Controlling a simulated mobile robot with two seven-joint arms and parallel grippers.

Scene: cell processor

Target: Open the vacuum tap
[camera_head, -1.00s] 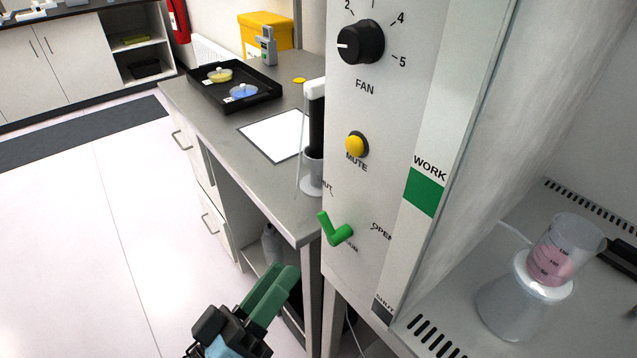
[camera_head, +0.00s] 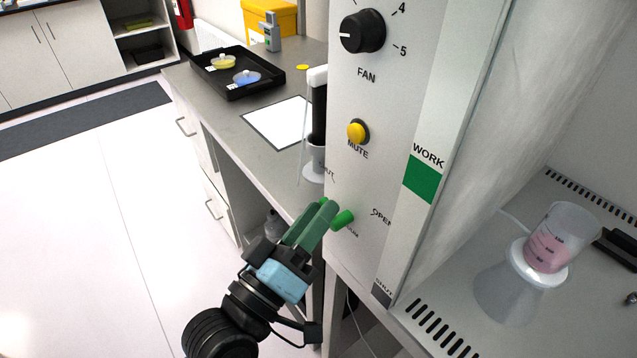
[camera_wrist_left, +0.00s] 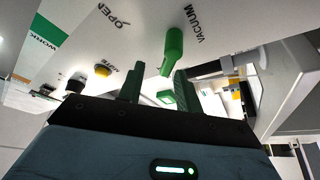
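The vacuum tap is a green lever (camera_head: 343,219) low on the white panel, between the SHUT and OPEN marks. Its hub shows in the head view, and my fingers hide most of its handle. My left gripper (camera_head: 322,206) has green fingers and is right at the tap, reaching up from below left. In the left wrist view the tap (camera_wrist_left: 174,45) hangs beside the VACUUM label. Its handle end is at the gap between the two spread fingertips (camera_wrist_left: 157,73), nearer the right finger. I cannot tell whether they touch. My right gripper is not in view.
The panel (camera_head: 362,265) also bears a black FAN knob (camera_head: 362,32) and a yellow MUTE button (camera_head: 357,131). A bench (camera_head: 225,130) with a black tray (camera_head: 262,88) stands behind left.

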